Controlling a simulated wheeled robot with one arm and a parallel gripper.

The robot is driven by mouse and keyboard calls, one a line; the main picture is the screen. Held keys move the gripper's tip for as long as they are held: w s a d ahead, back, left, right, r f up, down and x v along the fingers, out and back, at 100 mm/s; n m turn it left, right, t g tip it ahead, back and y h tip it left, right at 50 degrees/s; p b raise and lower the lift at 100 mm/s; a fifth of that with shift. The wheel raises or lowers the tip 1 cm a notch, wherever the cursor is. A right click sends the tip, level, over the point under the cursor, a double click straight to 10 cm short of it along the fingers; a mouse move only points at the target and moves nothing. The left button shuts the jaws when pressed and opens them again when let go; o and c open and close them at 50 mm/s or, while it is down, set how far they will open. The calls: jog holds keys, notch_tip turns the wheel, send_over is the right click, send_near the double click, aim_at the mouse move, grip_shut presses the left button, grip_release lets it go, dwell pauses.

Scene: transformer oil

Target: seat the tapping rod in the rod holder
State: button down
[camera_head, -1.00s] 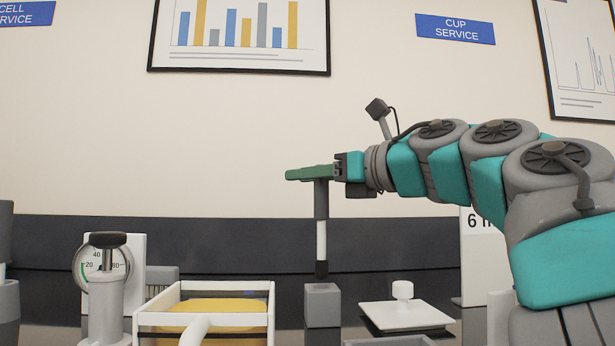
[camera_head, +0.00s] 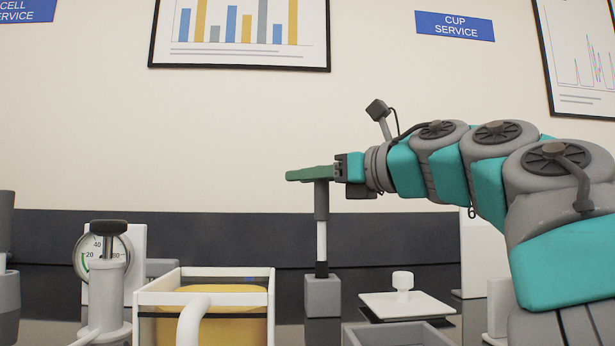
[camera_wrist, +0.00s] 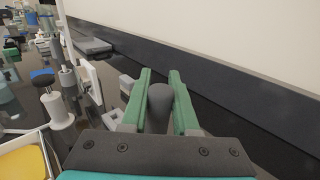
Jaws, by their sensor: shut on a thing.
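The tapping rod (camera_head: 321,238) hangs upright from my gripper (camera_head: 308,174), with a grey top, a white middle and a black lower end. In the wrist view its round grey top (camera_wrist: 160,96) sits between the two green fingers of my gripper (camera_wrist: 161,100), which are shut on it. The rod holder (camera_head: 322,297) is a grey block directly below the rod. The black end meets the holder's top face. I cannot tell whether it is slightly inside the opening or only at it. The opening itself is hidden.
A white-framed box with yellow contents (camera_head: 205,325) stands left of the holder, beside a gauge (camera_head: 103,258) and a black-capped post (camera_head: 108,285). To the right are a white lid with a knob (camera_head: 405,304) and a grey open tray (camera_head: 400,336).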

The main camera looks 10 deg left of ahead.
aim_at(315, 198)
jog(key=shift+f+b, duration=1.9)
jog(key=shift+f, duration=0.05)
jog(key=shift+r, duration=0.15)
jog(key=shift+r+p, duration=1.8)
jog(key=shift+r, duration=0.2)
jog(key=shift+f+b, duration=1)
jog(key=shift+b, duration=0.25)
dwell(0.5)
